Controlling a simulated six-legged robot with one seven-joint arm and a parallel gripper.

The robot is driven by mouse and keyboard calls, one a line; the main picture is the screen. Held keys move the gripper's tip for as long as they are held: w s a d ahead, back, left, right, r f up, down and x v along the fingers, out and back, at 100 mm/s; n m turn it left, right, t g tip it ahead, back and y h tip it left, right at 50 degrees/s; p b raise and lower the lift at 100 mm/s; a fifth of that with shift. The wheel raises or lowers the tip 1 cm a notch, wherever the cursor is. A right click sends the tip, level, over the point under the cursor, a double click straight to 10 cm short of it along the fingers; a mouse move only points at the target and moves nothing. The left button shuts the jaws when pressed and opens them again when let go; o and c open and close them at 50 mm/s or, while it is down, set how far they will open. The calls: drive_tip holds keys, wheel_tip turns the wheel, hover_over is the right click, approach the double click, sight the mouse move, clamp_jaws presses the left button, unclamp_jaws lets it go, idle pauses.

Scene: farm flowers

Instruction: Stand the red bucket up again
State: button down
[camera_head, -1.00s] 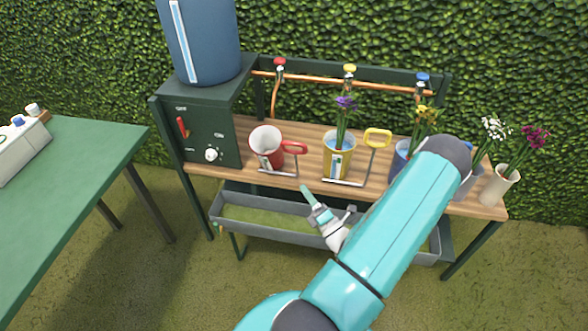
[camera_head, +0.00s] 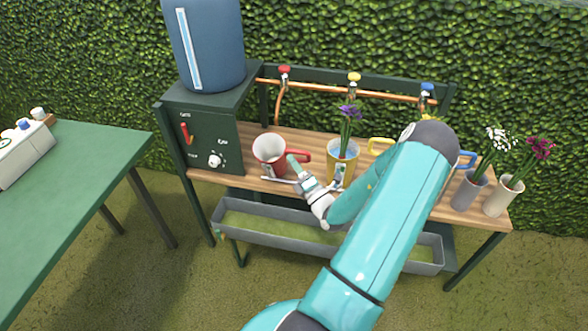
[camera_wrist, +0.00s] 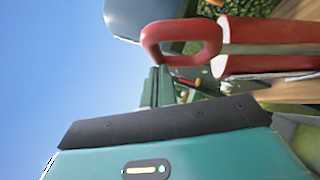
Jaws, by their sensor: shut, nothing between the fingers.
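The red bucket (camera_head: 267,159) is at the left of the wooden shelf, beside the dark green cabinet. In the turned wrist view the bucket (camera_wrist: 262,34) is at the upper right, and the handle (camera_wrist: 180,38) is just beyond my fingertips (camera_wrist: 155,82). I cannot tell if they touch.
A yellow bucket (camera_head: 343,150) with purple flowers stands right of my gripper. My arm partly hides a blue bucket. Grey (camera_head: 470,192) and cream (camera_head: 500,198) vases stand at the right end. A grey trough (camera_head: 290,232) lies below. A green table (camera_head: 70,190) is at left.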

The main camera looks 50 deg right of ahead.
drive_tip(key=shift+d, duration=0.1)
drive_tip(key=w+d+r+m+g, duration=0.2)
drive_tip(key=w+d+r+m, duration=0.1)
drive_tip(key=d, duration=0.5)
drive_tip(key=shift+w+d+h, duration=0.35)
drive_tip(key=shift+w+h, duration=0.05)
drive_tip(key=shift+r, duration=0.15)
drive_tip(key=shift+a, duration=0.1)
